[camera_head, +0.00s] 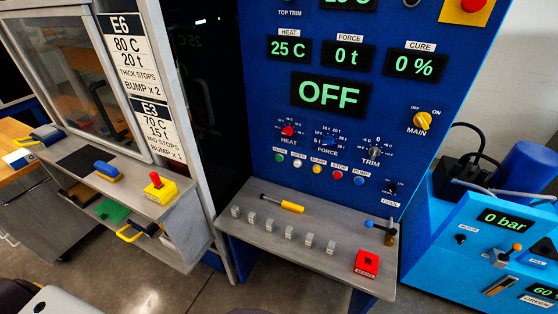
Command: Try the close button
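The close button (279,158) is a small green round button at the left end of a row on the blue press panel (250,100). The small label above it appears to read CLOSE. To its right are a white button (297,163), a yellow button (317,170), a red button (338,175) and a blue button (358,180). The large display (330,93) reads OFF. The yellow MAIN switch (421,120) sits at the panel's right, between OFF and ON marks. Neither gripper is visible, and nothing covers the buttons.
A grey shelf (285,247) juts out below the buttons, carrying several small metal blocks, a yellow-handled tool (290,207) and a red block (367,263). A glass-fronted cabinet (85,85) stands left. A light blue unit (470,255) reading 0 bar stands right.

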